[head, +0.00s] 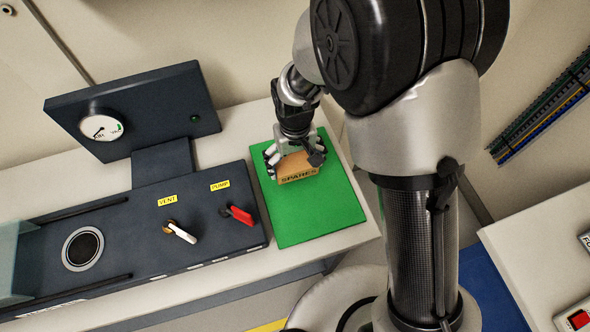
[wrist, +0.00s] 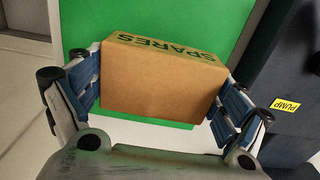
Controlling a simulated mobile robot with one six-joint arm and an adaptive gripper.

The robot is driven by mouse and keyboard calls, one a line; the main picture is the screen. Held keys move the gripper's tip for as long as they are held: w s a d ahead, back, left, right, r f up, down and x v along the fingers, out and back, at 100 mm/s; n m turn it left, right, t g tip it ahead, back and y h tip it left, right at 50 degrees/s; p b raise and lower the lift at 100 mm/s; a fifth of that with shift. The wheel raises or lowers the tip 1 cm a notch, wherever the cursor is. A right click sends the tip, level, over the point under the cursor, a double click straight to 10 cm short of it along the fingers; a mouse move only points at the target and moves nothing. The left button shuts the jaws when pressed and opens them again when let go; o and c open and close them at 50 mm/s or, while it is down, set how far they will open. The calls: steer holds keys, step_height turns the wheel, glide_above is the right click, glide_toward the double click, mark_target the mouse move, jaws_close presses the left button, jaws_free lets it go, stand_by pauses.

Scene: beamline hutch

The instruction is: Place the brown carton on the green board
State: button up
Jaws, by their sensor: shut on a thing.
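The brown carton (head: 297,169), marked SPARES, is between the fingers of my gripper (head: 293,158). In the wrist view the carton (wrist: 157,82) fills the space between the blue finger pads, which press on its two sides, so my gripper (wrist: 160,95) is shut on it. The green board (head: 310,218) lies flat on the pale bench, and the carton is over its upper part in the head view. The board also shows behind the carton in the wrist view (wrist: 185,18). I cannot tell whether the carton's underside touches the board.
Left of the board is a dark panel (head: 120,225) with a white-handled VENT lever (head: 181,232), a red PUMP lever (head: 238,214) and a round port (head: 83,248). A dark box with a gauge (head: 102,127) stands behind it. The board's front part is bare.

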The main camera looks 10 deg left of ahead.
mark_target(295, 160)
steer(key=shift+f+b, duration=0.55)
steer(key=shift+f, duration=1.45)
steer(key=shift+f, duration=0.2)
steer(key=o, duration=1)
step_height(295, 160, up, 12)
steer(key=p, duration=0.3)
steer(key=shift+r, duration=0.2)
